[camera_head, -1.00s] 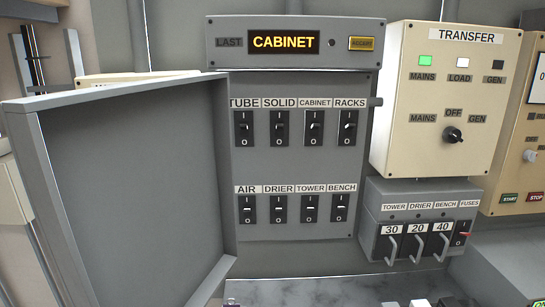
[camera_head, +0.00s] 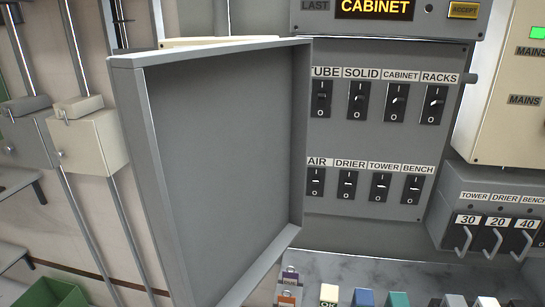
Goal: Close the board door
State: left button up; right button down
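The board door (camera_head: 225,170) is a grey, shallow, tray-like panel in the middle left of the head view. It stands open, swung out to the left of the switch board (camera_head: 384,130), with its hollow inner side facing me. The board's two rows of black switches are exposed, with labels such as TUBE, SOLID, AIR and BENCH. The door's near left edge is closest to me, and its right edge meets the board's left side. Neither of my grippers shows in the view.
A display box (camera_head: 385,18) reading CABINET sits above the board. A fuse box (camera_head: 490,212) with handles and a cream transfer panel (camera_head: 510,90) are at the right. A shelf (camera_head: 385,270) below holds several small coloured blocks.

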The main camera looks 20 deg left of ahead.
aim_at(216, 136)
jog(key=i+j+z, duration=0.1)
jog(key=j+z, duration=0.3)
jog(key=j, duration=0.65)
jog(key=j+z, duration=0.45)
jog(key=j, duration=0.55)
jog(key=i, duration=0.25)
